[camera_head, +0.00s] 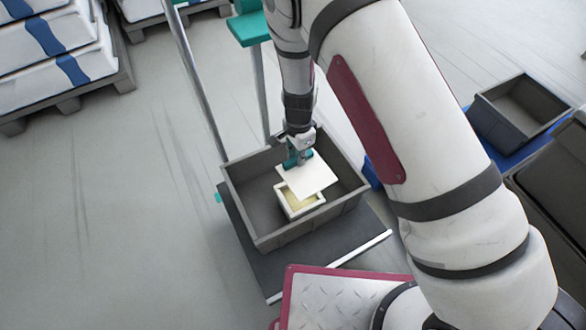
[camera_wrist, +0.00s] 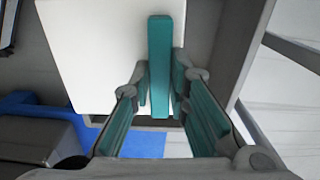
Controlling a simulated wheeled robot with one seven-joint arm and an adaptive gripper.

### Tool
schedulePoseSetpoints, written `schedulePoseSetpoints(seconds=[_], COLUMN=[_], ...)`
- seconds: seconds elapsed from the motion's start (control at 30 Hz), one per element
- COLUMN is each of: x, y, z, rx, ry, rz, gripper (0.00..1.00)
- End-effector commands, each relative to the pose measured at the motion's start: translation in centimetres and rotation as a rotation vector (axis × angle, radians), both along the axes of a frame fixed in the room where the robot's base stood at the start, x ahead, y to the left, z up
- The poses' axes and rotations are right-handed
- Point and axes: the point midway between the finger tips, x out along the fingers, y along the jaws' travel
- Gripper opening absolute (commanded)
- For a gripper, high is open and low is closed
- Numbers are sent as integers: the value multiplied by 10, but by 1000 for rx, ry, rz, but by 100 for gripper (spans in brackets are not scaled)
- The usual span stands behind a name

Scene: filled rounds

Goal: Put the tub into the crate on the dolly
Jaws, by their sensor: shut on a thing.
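The grey crate (camera_head: 246,204) stands on the dark dolly (camera_head: 335,248). In the head view a small cream tub (camera_head: 297,210) with a pale yellow inside shows within the crate's walls. A white square plate, like a lid (camera_head: 312,177), covers its back part and sits askew over it. My gripper (camera_head: 299,160) is above the crate, pointing down. In the wrist view my gripper (camera_wrist: 160,98) is shut on a teal bar (camera_wrist: 160,55) that stands out from the white plate. I cannot tell whether the plate touches the tub, or whether the tub rests on the crate floor.
Another grey crate (camera_head: 520,108) stands on a blue base (camera_head: 500,152) at the right. The dolly's upright metal handle rails (camera_head: 198,80) rise behind the crate. A pallet (camera_head: 75,98) of white sacks stands at the upper left. The floor left of the dolly is clear.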

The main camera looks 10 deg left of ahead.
Motion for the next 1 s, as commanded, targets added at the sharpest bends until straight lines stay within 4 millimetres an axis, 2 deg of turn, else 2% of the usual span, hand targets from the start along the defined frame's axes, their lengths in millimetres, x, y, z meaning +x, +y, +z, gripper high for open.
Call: schedulePoseSetpoints(seconds=[0.03,0.13,0.57,1.0], x=[0,-2,-2,-2], y=[5,11,15,15], z=[-15,-28,-45,-80], rx=[-1,-1,1,0], ry=[-1,-1,-1,-1], rz=[-16,-48,-68,-67], gripper=[0,0,0,0])
